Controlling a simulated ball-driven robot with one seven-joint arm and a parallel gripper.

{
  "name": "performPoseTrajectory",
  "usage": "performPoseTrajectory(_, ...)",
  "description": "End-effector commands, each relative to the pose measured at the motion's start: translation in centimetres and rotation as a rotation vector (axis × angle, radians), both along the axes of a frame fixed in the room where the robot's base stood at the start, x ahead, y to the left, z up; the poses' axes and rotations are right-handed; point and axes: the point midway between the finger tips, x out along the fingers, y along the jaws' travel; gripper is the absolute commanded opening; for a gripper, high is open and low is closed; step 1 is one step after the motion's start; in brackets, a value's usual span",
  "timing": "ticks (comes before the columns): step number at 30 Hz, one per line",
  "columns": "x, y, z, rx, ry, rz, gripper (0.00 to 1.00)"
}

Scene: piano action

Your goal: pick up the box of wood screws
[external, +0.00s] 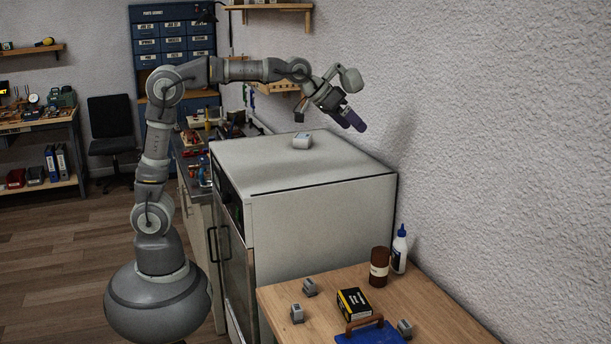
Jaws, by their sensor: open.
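A small black box with yellow markings (354,304) lies on the wooden table at the lower right; it looks like the box of wood screws, though its label is too small to read. My gripper (352,119) is high in the air above the back right part of the grey cabinet, far from the box. It is angled down to the right, open, and I see nothing held in it.
Around the box are a brown jar (379,267), a white glue bottle (399,249), several grey blocks and a blue item with a brown handle (372,332).

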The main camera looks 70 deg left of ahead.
Motion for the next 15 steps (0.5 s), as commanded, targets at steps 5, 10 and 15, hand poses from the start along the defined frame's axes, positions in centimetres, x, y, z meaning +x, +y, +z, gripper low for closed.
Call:
performPoseTrajectory(5, -6.6, 7.6, 10.2, 0.057, -0.336, 0.059, 1.0)
performPoseTrajectory(10, -12.2, 10.7, 15.7, 0.126, -0.523, 0.097, 1.0)
performPoseTrajectory(15, -14.0, 11.5, 17.4, 0.151, -0.576, 0.11, 1.0)
